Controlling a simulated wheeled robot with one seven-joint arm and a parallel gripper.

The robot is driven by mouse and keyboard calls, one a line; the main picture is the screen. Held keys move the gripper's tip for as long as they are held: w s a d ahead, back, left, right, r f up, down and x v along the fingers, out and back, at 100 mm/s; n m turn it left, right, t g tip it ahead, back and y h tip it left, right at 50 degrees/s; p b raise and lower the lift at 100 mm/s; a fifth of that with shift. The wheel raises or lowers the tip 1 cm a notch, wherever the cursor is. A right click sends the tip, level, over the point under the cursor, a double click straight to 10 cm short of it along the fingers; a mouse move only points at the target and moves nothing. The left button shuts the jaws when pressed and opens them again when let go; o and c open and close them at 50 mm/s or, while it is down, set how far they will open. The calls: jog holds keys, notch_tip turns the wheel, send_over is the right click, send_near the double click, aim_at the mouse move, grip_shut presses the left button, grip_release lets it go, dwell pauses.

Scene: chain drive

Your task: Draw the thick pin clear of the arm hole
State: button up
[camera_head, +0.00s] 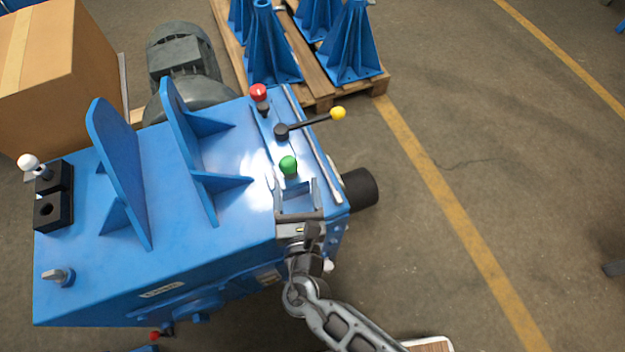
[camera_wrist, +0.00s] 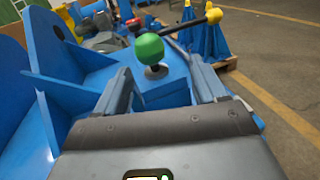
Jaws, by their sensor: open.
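A pin with a green ball knob (camera_head: 288,165) stands upright on the blue machine top (camera_head: 150,270). In the wrist view the green knob (camera_wrist: 149,48) sits on a short stem in a grey collar. My gripper (camera_head: 296,183) is open and empty, with its fingers pointing toward the green knob. In the wrist view my gripper (camera_wrist: 160,68) has a finger on either side, and the knob appears between and beyond the tips, apart from them. A red-knobbed pin (camera_head: 258,93) stands farther back. I cannot tell which is the thick pin, and no arm hole shows clearly.
A black lever (camera_head: 305,124) with a yellow ball (camera_head: 338,113) lies just beyond the green knob. Two blue upright plates (camera_head: 118,165) stand left. A black block (camera_head: 50,205) with a hole is at far left, beside a white knob (camera_head: 28,162).

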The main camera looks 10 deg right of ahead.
aim_at(288, 157)
jog(key=shift+w+a+r, duration=0.25)
jog(key=shift+a+r, duration=0.05)
jog(key=shift+a, duration=0.15)
jog(key=shift+w+a+r+n, duration=0.15)
jog(key=shift+w+n, duration=0.15)
jog(key=shift+w, duration=3.65)
jog(key=shift+c, duration=0.3)
